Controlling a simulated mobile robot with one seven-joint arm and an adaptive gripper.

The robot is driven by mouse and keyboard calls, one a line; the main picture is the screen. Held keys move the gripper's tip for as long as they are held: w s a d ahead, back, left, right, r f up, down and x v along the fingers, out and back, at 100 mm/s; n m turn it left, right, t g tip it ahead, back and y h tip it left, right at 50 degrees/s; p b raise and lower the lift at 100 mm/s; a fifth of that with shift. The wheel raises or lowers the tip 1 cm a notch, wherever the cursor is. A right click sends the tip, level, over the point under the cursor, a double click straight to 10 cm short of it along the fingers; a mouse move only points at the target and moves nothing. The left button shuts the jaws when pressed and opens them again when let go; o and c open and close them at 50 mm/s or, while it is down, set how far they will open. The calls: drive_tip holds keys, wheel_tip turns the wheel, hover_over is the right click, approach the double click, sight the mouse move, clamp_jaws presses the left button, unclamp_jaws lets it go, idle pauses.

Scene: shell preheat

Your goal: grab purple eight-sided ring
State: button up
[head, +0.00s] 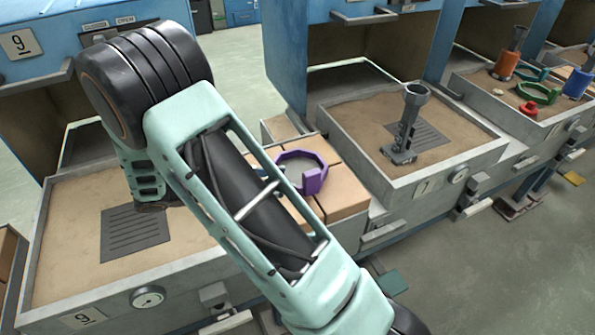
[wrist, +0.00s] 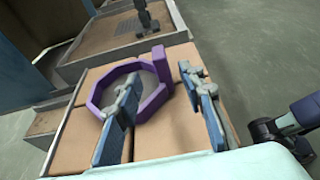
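The purple eight-sided ring (head: 313,181) lies flat on the tan blocks between two sand-filled trays in the head view. It has a raised block on one side, and my arm hides part of its near side. In the wrist view the ring (wrist: 153,103) lies left of centre. My gripper (wrist: 159,75) is open above it and empty. Its left finger shows over the ring's opening and its right finger is to the right of the ring, so the ring's right side shows between them. I cannot tell the height gap.
A sand tray with a dark grate (head: 136,232) is at left. Another tray holds a grey upright tool (head: 404,130). Further right, a tray holds a green ring (head: 536,93), a red piece (head: 528,108) and orange and blue tools. Blue housings stand behind the trays.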

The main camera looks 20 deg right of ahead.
sight(304, 178)
drive_tip(key=b+x, duration=0.1)
drive_tip(key=x, duration=0.8)
drive_tip(key=shift+s+d+f, duration=0.1)
drive_tip(key=shift+d+f, duration=0.05)
drive_tip(key=shift+f, duration=0.05)
clamp_jaws()
drive_tip(key=shift+r, duration=0.1)
